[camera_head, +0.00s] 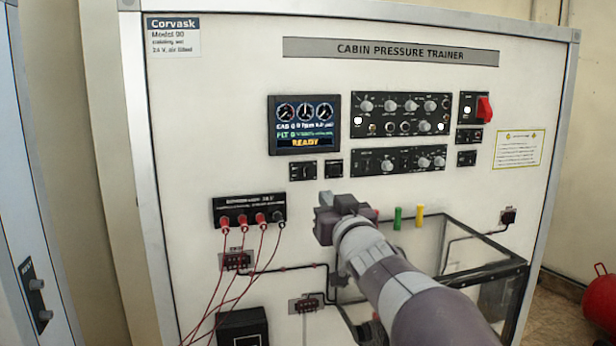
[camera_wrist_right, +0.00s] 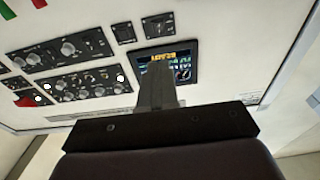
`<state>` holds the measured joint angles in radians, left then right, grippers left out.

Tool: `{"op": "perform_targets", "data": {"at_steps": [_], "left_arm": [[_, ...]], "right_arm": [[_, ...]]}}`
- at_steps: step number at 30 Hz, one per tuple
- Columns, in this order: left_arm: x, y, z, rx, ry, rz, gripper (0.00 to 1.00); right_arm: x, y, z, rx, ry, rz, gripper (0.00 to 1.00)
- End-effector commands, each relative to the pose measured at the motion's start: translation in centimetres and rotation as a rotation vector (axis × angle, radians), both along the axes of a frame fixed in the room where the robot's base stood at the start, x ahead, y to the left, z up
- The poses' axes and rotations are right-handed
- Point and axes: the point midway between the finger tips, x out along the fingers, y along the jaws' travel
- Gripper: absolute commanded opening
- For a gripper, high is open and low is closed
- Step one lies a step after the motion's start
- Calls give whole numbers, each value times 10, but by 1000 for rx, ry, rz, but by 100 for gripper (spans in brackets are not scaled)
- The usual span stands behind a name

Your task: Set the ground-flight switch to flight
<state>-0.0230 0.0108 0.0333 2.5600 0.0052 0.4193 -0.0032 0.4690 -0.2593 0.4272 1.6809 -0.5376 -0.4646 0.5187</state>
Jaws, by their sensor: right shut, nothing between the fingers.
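The trainer panel (camera_head: 225,130) fills the head view. Two small black switch modules sit below the display, a left one (camera_head: 303,169) and a right one (camera_head: 333,168). Two more small modules, an upper (camera_head: 469,136) and a lower (camera_head: 467,157), sit at the right. Their labels are too small to read, so I cannot tell which is the ground-flight switch. My right gripper (camera_head: 338,203) is shut and empty, in front of the panel just below the display modules in the head view. In the wrist view its fingers (camera_wrist_right: 158,85) overlap the display. My left gripper is not in view.
The display (camera_head: 304,124) reads READY. Red leads (camera_head: 262,240) hang from a terminal block at lower left. A clear-sided box (camera_head: 485,270) projects at lower right.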

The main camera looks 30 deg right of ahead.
Motion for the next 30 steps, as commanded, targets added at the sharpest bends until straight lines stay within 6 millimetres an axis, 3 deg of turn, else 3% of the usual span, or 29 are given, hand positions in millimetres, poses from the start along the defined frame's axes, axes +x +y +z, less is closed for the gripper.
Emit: {"op": "perform_targets", "data": {"at_steps": [5,8,21,30], "left_arm": [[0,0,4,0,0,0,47],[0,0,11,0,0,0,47],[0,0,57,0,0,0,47],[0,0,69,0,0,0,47]], "right_arm": [[8,-2,2,2,2,1,0],[23,-5,5,2,4,1,0],[111,-26,19,2,4,0,0],[135,-32,17,1,3,-1,0]]}}
